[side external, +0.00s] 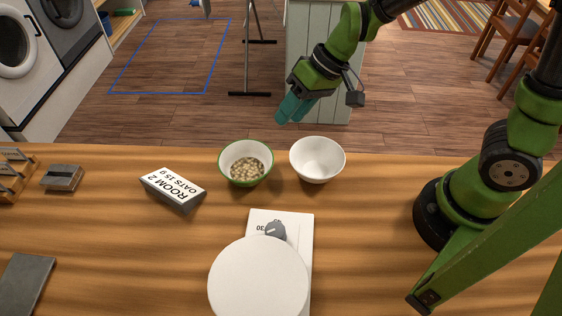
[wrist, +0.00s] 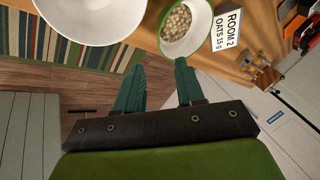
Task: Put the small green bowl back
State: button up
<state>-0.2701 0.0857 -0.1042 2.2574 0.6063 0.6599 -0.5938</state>
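The small green bowl (side external: 246,163), green outside with a white inside, stands upright on the table and holds pale oat-like pieces. In the wrist view the green bowl (wrist: 186,24) is at the top, beyond the fingertips. My gripper (side external: 288,112) is in the air past the table's far edge, above and behind the bowls. In the wrist view its two teal fingers (wrist: 159,72) are apart with nothing between them. A white bowl (side external: 317,160) stands just right of the green bowl and looks empty.
A sign reading "ROOM 2 OATS 15 g" (side external: 173,189) stands left of the green bowl. A kitchen scale with a round white plate (side external: 258,280) and grey knob is in front. Grey metal blocks (side external: 62,177) and a wooden rack (side external: 14,172) lie at left. The table between is clear.

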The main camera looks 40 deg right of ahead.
jog(key=s+d+r+m+t+h, duration=0.3)
jog(key=s+d+r+t, duration=0.1)
jog(key=s+d+r, duration=0.6)
notch_tip(320, 180, up, 2)
jog(key=shift+s+r+m, duration=0.1)
jog(key=shift+s+m, duration=0.2)
jog(key=shift+s, duration=0.2)
